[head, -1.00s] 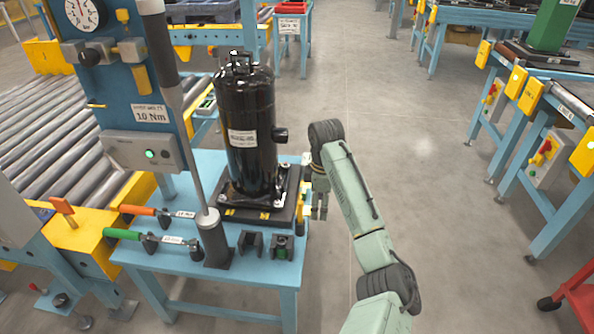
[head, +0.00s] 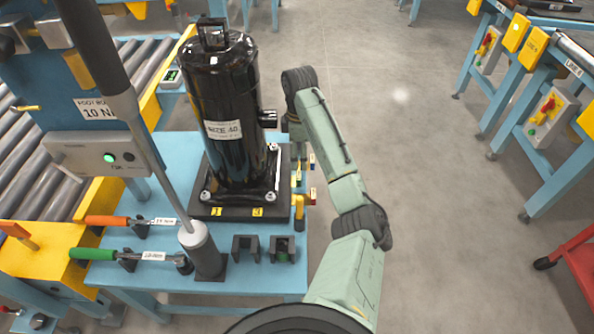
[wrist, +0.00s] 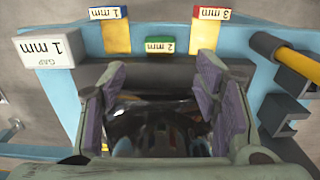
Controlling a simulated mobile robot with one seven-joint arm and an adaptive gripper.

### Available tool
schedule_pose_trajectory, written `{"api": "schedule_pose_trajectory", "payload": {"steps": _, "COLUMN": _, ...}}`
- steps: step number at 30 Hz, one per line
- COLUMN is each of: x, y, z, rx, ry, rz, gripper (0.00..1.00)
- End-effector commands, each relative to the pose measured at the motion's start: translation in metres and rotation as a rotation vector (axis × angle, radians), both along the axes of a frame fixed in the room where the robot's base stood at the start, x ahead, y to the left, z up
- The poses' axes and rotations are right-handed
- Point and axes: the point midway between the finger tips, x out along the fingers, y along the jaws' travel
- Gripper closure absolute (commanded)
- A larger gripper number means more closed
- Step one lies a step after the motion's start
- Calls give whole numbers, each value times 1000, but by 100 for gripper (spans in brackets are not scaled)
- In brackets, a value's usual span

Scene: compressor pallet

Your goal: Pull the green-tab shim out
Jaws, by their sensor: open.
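The green tab (wrist: 173,46), marked 2 mm, shows upside down at the top middle of the wrist view, at the blue table's edge. It is small in the head view (head: 298,180), beside the compressor's dark base plate. My gripper (wrist: 160,84) is open and empty. Its two fingers stand left and right in the wrist view, with the green tab beyond the space between them, apart from both. In the head view my gripper (head: 297,135) hangs down right of the black compressor (head: 225,120); its fingertips are hard to make out there.
A blue 1 mm tab (wrist: 108,13) and a red 3 mm tab (wrist: 212,13), both on yellow strips, flank the green one. A grey gap block (wrist: 47,48) is at left. A yellow bar (wrist: 300,62) is at right.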

Motion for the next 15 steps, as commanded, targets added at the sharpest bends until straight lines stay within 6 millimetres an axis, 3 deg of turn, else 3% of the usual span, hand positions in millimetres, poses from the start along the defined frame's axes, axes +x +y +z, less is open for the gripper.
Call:
{"api": "schedule_pose_trajectory", "payload": {"steps": 1, "x": -1, "y": 2, "z": -16, "rx": 4, "ry": 5, "rz": 1, "gripper": 43}}
{"api": "schedule_pose_trajectory", "payload": {"steps": 6, "x": -1, "y": 2, "z": -49, "rx": 3, "ry": 3, "rz": 0, "gripper": 43}}
{"api": "schedule_pose_trajectory", "payload": {"steps": 15, "x": -1, "y": 0, "z": -82, "rx": -1, "ry": 1, "rz": 0, "gripper": 43}}
